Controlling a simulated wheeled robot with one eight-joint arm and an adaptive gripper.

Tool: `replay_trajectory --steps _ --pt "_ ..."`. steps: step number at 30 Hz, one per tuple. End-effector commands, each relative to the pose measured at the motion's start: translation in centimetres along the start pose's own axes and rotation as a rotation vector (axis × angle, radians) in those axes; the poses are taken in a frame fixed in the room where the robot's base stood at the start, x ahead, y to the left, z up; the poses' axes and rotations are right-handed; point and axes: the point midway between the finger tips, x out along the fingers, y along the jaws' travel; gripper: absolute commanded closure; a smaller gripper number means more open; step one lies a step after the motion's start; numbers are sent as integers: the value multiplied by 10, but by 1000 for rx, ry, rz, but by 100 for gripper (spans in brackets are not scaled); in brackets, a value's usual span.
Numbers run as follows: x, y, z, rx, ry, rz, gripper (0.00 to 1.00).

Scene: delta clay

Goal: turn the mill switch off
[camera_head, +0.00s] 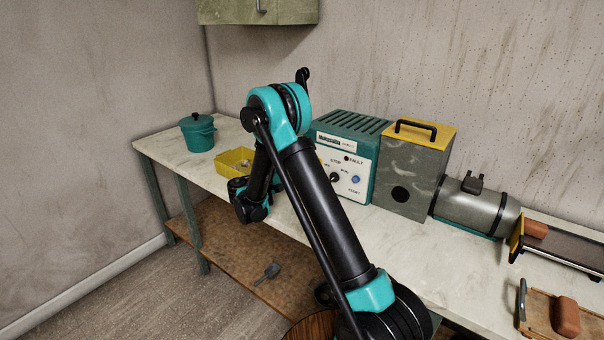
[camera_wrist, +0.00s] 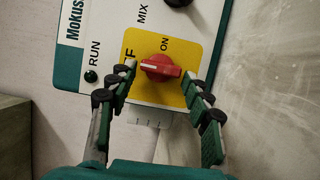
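In the wrist view, the red rotary switch (camera_wrist: 162,67) sits on a yellow plate (camera_wrist: 175,42). ON is printed above it in the picture, and a partly covered label ending in F is to its left. The switch lies roughly sideways, with a pale mark at its left end, on the side of the F label. My gripper (camera_wrist: 160,73) is open, one finger on each side of the switch; I cannot tell whether either finger touches it. In the head view, the teal and white control box (camera_head: 361,160) stands on the counter; my arm hides the switch.
On the counter (camera_head: 420,245) stand a grey box with a yellow top (camera_head: 418,165), a metal cylinder (camera_head: 470,207), a yellow tray (camera_head: 233,162) and a teal pot (camera_head: 198,133). The counter's front middle is clear.

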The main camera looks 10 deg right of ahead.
Motion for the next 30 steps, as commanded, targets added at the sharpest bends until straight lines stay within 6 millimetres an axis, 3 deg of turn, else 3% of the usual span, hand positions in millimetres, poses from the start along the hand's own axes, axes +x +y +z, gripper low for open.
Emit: replay_trajectory --steps 14,30 --pt "-7 0 0 1 1 1 38" --pt "-103 0 0 1 1 0 38"
